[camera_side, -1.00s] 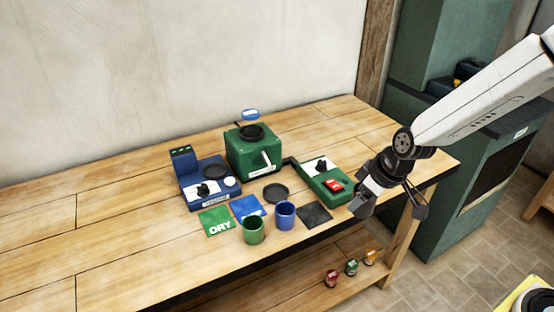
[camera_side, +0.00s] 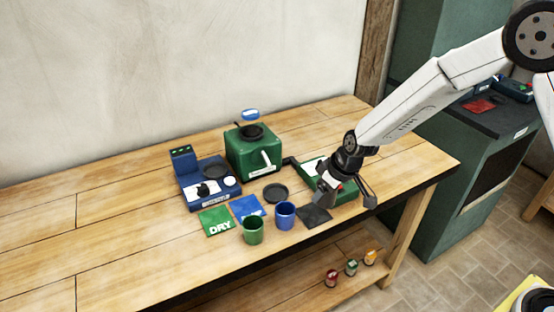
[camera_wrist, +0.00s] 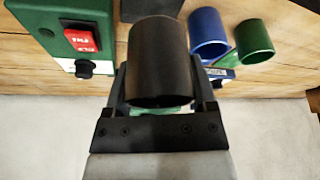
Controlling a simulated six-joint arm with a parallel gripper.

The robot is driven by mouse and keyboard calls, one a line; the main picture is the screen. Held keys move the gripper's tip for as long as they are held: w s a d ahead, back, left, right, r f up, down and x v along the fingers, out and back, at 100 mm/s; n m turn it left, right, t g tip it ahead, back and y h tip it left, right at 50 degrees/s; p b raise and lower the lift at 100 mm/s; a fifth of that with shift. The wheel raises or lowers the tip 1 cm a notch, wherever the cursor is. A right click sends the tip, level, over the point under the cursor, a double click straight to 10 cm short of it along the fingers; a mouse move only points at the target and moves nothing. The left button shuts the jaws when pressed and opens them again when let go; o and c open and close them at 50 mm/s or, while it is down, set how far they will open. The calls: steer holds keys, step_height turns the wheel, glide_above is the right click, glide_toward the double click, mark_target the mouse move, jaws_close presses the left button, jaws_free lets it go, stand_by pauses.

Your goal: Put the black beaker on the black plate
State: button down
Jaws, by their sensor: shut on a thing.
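In the wrist view the black beaker (camera_wrist: 160,58) fills the space between the fingers of my gripper (camera_wrist: 160,92), which is shut on it.
A green cup (camera_side: 253,230) and a blue cup (camera_side: 285,216) stand near the front edge. Green (camera_side: 216,221) and blue (camera_side: 247,207) squares lie behind them. A blue device (camera_side: 208,188) and a green box (camera_side: 253,150) stand further back. The bench's left side is clear.

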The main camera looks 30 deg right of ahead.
steer(key=shift+w+a+f, duration=0.15)
steer(key=shift+w+f, duration=0.6)
steer(key=shift+f, duration=0.15)
steer(key=shift+w+a+f, duration=0.1)
steer(key=shift+w+f, duration=0.65)
steer(key=shift+f, duration=0.1)
steer(key=shift+w+f, duration=0.25)
steer(key=shift+f, duration=1.6)
steer(key=shift+f, duration=0.15)
jaws_free()
